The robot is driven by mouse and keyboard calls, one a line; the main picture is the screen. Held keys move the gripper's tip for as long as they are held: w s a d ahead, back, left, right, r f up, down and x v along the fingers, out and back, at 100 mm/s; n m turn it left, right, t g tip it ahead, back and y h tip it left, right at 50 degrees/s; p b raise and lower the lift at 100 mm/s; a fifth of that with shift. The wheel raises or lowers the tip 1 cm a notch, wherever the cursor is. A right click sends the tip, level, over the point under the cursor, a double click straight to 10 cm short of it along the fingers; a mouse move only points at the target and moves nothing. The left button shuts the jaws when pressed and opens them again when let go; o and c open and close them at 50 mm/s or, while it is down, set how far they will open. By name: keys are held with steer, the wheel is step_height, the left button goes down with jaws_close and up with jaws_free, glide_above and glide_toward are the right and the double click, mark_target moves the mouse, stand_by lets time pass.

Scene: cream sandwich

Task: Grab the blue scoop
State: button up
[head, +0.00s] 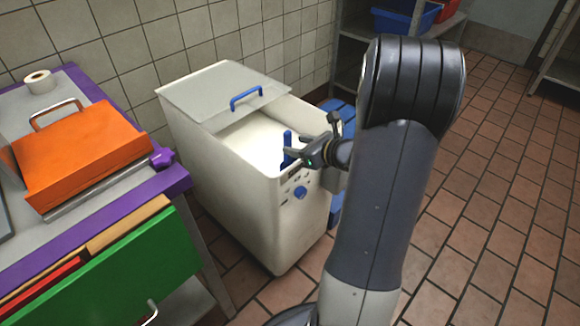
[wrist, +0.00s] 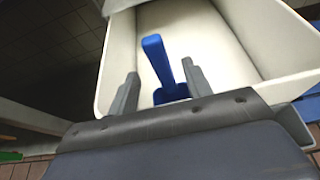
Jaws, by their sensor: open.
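The blue scoop (head: 287,150) stands in the front part of a white bin (head: 260,215), with its handle pointing up out of the white contents (head: 258,143). In the wrist view the scoop (wrist: 158,62) shows its handle between the two fingers, with its lower part partly hidden by my gripper. My gripper (head: 291,153) is at the bin's front rim, reaching in from the right. In the wrist view my gripper (wrist: 160,90) is open, one finger on each side of the scoop, with gaps visible.
The bin's clear lid (head: 215,95) with a blue handle covers its back part. An orange case (head: 85,150) lies on a purple-edged table at left, with a green board (head: 110,275) below. A shelf with a blue crate (head: 405,17) stands behind. Tiled floor at right is clear.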

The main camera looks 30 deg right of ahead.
mark_target(290, 144)
steer(key=x, duration=0.3)
steer(key=shift+w+f, duration=0.1)
steer(key=shift+c, duration=0.2)
jaws_close()
